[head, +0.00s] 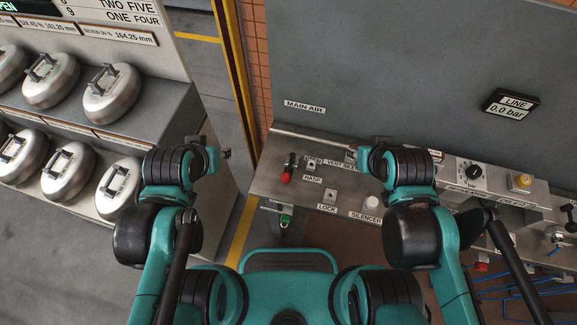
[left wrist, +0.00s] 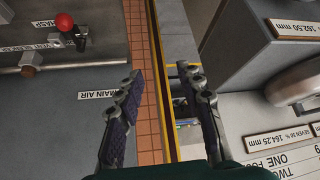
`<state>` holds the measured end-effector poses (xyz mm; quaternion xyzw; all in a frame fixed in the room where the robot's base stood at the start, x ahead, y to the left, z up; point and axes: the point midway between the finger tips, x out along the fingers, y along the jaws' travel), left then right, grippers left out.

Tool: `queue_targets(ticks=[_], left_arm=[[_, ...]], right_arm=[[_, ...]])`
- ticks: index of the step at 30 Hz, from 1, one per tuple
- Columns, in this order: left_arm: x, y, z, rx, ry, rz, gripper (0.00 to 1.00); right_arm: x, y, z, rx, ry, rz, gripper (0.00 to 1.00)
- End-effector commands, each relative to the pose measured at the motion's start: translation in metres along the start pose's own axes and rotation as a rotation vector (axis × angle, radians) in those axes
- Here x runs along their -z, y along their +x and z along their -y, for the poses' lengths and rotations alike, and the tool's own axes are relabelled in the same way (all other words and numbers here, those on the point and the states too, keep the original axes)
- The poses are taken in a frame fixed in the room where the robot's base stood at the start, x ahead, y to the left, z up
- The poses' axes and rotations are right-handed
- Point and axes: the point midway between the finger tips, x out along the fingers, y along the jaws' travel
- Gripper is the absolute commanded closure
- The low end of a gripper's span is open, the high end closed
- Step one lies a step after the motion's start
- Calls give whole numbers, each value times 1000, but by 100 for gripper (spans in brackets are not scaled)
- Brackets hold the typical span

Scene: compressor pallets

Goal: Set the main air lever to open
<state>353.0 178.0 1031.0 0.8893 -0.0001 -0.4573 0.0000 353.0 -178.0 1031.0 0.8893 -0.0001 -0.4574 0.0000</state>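The main air lever (head: 288,170) is a short dark lever with a red knob on the grey panel, below the MAIN AIR label (head: 304,106). Its red knob hangs toward me, left of the HASP label (head: 313,178). In the left wrist view, the lever's red knob (left wrist: 65,21) shows at the upper left, upside down. My left gripper (left wrist: 160,100) is open and empty, its two fingers wide apart, clear of the lever. In the head view, my left gripper (head: 226,153) is left of the lever. My right gripper (head: 364,152) is over the panel right of the lever; its fingers are mostly hidden.
A pipe (head: 310,138) runs along the panel. A LINE gauge (head: 511,104) reads 0.0 bar. A black regulator knob (head: 474,172) and yellow button (head: 522,180) are at the right. Shelves with round metal canisters (head: 112,93) stand at left, with a floor gap before the panel.

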Motion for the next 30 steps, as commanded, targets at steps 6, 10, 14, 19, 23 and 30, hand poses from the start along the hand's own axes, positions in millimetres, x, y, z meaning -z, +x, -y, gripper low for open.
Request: queue_targets(ticks=[6, 10, 14, 19, 23, 30], left_arm=[[0, 0, 0, 0, 0, 0, 63], [0, 0, 0, 0, 0, 0, 63], [0, 0, 0, 0, 0, 0, 70], [5, 4, -11, -25, 9, 46, 70], [14, 16, -36, -78, 32, 151, 70], [17, 52, -100, -190, 106, 407, 70]], right_arm=[[0, 0, 0, 0, 0, 0, 68], [0, 0, 0, 0, 0, 0, 68], [0, 0, 0, 0, 0, 0, 68], [1, -1, 0, 0, 0, 0, 68], [2, -3, 0, 0, 0, 0, 68], [4, -6, 0, 0, 0, 0, 68]])
